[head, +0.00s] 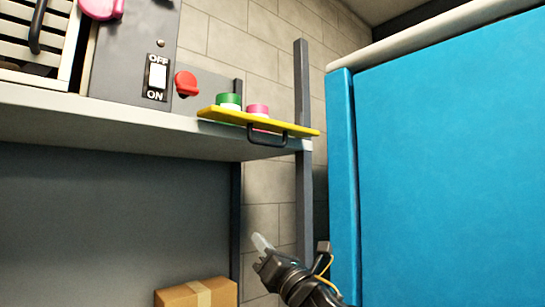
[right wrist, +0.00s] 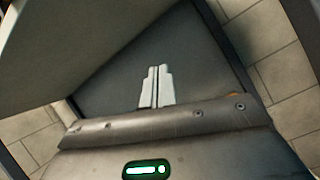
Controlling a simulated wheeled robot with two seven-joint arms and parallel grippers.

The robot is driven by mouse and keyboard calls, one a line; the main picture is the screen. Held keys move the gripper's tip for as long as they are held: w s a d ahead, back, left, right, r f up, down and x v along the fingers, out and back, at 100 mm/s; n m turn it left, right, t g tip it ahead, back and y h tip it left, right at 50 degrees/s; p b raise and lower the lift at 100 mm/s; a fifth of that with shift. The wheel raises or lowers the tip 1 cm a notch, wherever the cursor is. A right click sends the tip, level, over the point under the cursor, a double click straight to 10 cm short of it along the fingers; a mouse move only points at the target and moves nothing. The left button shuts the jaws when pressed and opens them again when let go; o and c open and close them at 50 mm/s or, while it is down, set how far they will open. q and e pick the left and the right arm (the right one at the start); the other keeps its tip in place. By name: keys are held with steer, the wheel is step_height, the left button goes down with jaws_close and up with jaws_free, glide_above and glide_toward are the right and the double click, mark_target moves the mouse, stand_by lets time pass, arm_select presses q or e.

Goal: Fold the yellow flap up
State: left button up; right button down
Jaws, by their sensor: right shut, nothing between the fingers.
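The yellow flap (head: 222,115) lies about flat at the right end of the grey shelf (head: 120,126) in the head view. It has a dark handle (head: 268,141) on its front edge. A green round piece (head: 229,101) and a pink one (head: 257,109) show just behind the flap's upper edge; whether they rest on it I cannot tell. My right gripper (head: 260,243) is below the flap, well apart from it. Its fingers (right wrist: 157,87) are shut and empty in the right wrist view. The flap is not visible in the right wrist view. My left gripper is not in view.
A large blue panel (head: 450,160) fills the right side. A dark post (head: 303,170) stands between it and the shelf. A cardboard box (head: 197,293) is at the bottom. A switch (head: 157,77) and a red knob (head: 186,83) are above the shelf. The space under the shelf is open.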

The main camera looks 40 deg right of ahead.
steer(key=s+d+r+n+t+y, duration=0.1)
steer(key=s+r+n+t, duration=0.2)
steer(key=s+r+n, duration=0.55)
steer(key=w+r+m+p, duration=0.3)
steer(key=w+r+p, duration=0.3)
steer(key=r+p, duration=0.2)
step_height(320, 180, up, 2)
steer(key=shift+r+p, duration=0.25)
steer(key=shift+p, duration=0.15)
